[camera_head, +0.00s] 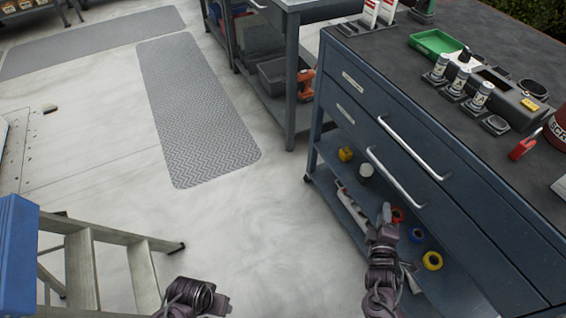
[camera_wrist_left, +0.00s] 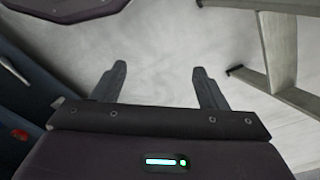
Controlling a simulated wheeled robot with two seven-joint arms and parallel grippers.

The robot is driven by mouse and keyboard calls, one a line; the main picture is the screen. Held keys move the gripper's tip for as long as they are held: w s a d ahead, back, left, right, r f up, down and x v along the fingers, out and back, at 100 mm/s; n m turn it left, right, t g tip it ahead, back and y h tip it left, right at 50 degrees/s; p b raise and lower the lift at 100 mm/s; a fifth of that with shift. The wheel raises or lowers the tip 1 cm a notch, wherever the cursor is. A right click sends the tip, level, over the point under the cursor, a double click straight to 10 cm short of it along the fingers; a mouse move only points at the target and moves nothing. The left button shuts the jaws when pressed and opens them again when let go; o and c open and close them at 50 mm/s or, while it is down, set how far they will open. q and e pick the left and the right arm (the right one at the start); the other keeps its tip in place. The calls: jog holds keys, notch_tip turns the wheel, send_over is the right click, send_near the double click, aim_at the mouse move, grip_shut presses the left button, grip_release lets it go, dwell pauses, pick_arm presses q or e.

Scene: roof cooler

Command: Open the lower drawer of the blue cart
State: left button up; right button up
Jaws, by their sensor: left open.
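The blue cart (camera_head: 335,78) stands at the right of the head view. It has two drawers with long silver bar handles; both drawers look shut. The lower drawer's handle (camera_head: 396,178) slants across its front, below the upper handle (camera_head: 414,150). My right gripper (camera_head: 384,218) is in front of the cart, near the lower handle's lower end and over the open shelf; whether it touches anything I cannot tell. Its fingers are too small to read. My left gripper (camera_wrist_left: 160,85) is open and empty above the floor in the wrist view.
An open shelf (camera_head: 340,195) under the drawers holds tape rolls and small items. The cart top carries a green tray (camera_head: 435,43), bottles and a red padlock (camera_head: 523,146). A stepladder (camera_head: 80,268) stands at the lower left. The floor (camera_head: 270,230) between is clear.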

aim_at(392, 179)
jog(key=w+r+t+b, duration=0.1)
jog(key=w+r, duration=0.1)
jog(key=w+d+r+n+t+h+b, duration=0.1)
jog(key=w+r+b, duration=0.1)
jog(key=w+d+r+h+b, duration=0.1)
jog(key=w+r, duration=0.2)
jog(key=shift+w+d+n+t+b, duration=0.1)
jog(key=shift+d+n+t+b, duration=0.1)
jog(key=shift+n+t+b, duration=0.15)
pick_arm(q)
jog(key=shift+t, duration=0.3)
jog(key=r, duration=0.2)
jog(key=d+r, duration=0.1)
jog(key=r, duration=0.1)
jog(key=shift+w+r, duration=0.2)
jog(key=shift+r, duration=0.15)
pick_arm(e)
jog(key=shift+w+d, duration=0.15)
jog(key=shift+w, duration=0.2)
jog(key=shift+c, duration=0.3)
grip_shut()
